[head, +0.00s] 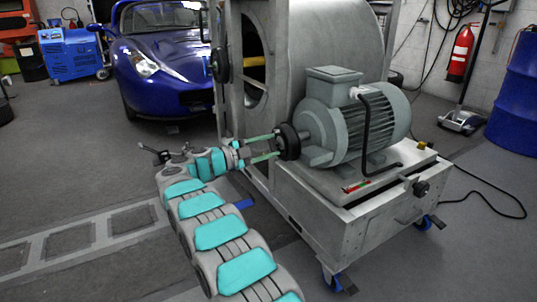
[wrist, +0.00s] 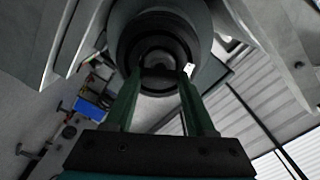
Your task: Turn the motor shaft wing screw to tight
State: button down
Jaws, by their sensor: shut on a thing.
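The grey motor (head: 350,120) sits on a metal base, its shaft end facing left with a round black hub (head: 291,141). My gripper (head: 277,146) reaches this hub from the left, its two green fingers pointing at it. In the wrist view the fingers of my gripper (wrist: 160,76) run to the dark round hub (wrist: 160,32) and close on a dark piece at its centre, which I take as the wing screw (wrist: 160,73). The screw's wings are too dark to make out, and its angle cannot be told. A small white mark (wrist: 188,70) shows beside the right fingertip.
A large grey drum housing (head: 320,40) stands behind the motor. A blue car (head: 165,60) is behind. The floor at left is open.

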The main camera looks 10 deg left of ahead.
jog(key=m, duration=0.8)
jog(key=m+b, duration=0.1)
jog(key=m, duration=1.5)
jog(key=shift+w+a+f+m+b, duration=0.1)
jog(key=shift+a+f+m+b, duration=0.1)
jog(key=shift+f+m+b, duration=0.15)
jog(key=shift+c, duration=1.2)
grip_release()
jog(key=v, duration=0.7)
jog(key=shift+s+a, duration=0.25)
